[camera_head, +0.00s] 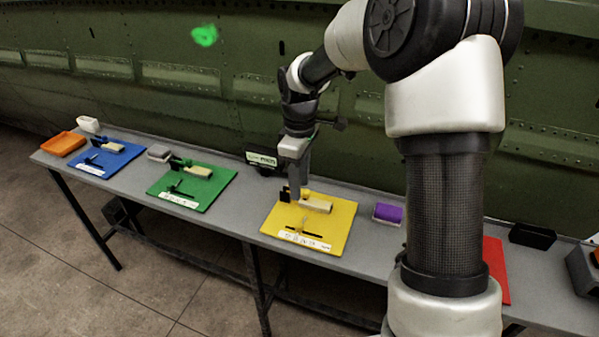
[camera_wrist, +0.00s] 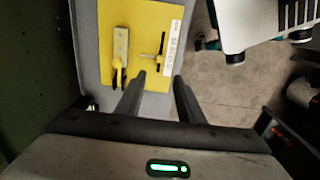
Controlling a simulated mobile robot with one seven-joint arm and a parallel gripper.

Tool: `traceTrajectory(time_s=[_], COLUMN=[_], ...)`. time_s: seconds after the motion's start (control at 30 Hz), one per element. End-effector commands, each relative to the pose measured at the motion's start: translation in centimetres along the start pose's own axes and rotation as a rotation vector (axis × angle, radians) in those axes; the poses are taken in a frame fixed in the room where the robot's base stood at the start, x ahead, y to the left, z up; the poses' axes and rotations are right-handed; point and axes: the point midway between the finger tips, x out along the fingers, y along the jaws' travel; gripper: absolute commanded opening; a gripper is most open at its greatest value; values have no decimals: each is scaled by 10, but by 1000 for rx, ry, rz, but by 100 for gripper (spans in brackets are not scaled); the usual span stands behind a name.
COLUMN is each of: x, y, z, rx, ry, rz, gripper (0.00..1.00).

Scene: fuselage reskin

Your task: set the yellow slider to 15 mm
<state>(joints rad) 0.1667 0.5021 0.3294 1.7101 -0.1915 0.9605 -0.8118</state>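The yellow board (camera_head: 338,222) lies on the grey bench; it also fills the upper middle of the wrist view (camera_wrist: 142,14). Near one edge it carries a white scale strip (camera_head: 305,240), seen in the wrist view (camera_wrist: 172,47), beside a dark slot (camera_wrist: 163,42). A small slider piece (camera_wrist: 152,56) sits at the slot; its exact reading is too small to tell. A pale block (camera_wrist: 121,42) with a yellow knob (camera_wrist: 117,63) is on the board's other side. My gripper (camera_wrist: 159,77) is above the board, its two dark fingers apart with nothing seen between them.
A green board (camera_head: 208,190), a blue board (camera_head: 125,157) and an orange tray (camera_head: 63,144) lie to the left. A purple block (camera_head: 388,212) and a partly hidden red board (camera_head: 494,262) lie to the right. The green fuselage wall (camera_head: 200,85) rises behind the bench.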

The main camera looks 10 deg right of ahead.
Motion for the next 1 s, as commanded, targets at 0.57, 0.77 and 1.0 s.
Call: traceTrajectory(time_s=[0.57,0.77,1.0], x=[-27,-31,-102], y=[0,-1,-34], z=[0,1,34], rx=[-1,7,195], ry=[1,0,21], rz=[0,6,117], gripper=[34,34,34])
